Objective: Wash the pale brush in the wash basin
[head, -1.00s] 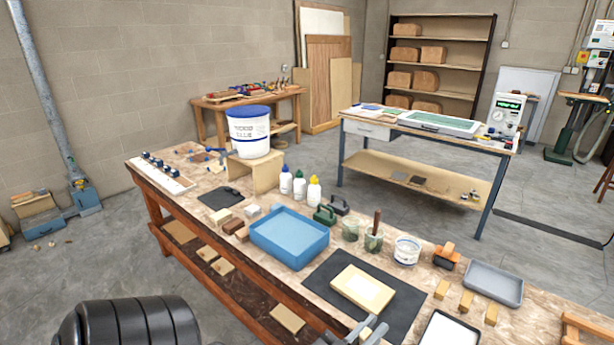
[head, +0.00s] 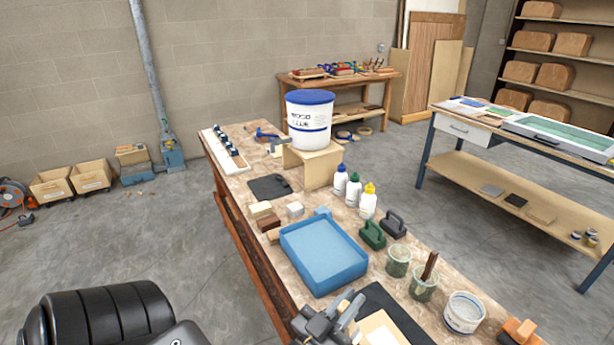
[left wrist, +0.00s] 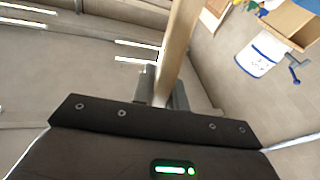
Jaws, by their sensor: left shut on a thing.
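The wash basin (head: 283,255) is a blue rectangular tray with a light blue inside, on the bench in the middle of the head view. My left gripper (head: 340,308) is just in front of the basin, by the dark mat. In the left wrist view, it (left wrist: 165,98) is shut on a pale wooden bar, which looks like the pale brush (left wrist: 177,50). The brush's far end runs out of the picture at the top, so its bristles do not show. I cannot make out the brush in the head view. My right gripper is not in view.
Glass jars (head: 398,262) stand right of the basin, one with a dark brown handle (head: 430,266) in it. A dark mat (head: 400,315) lies in front.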

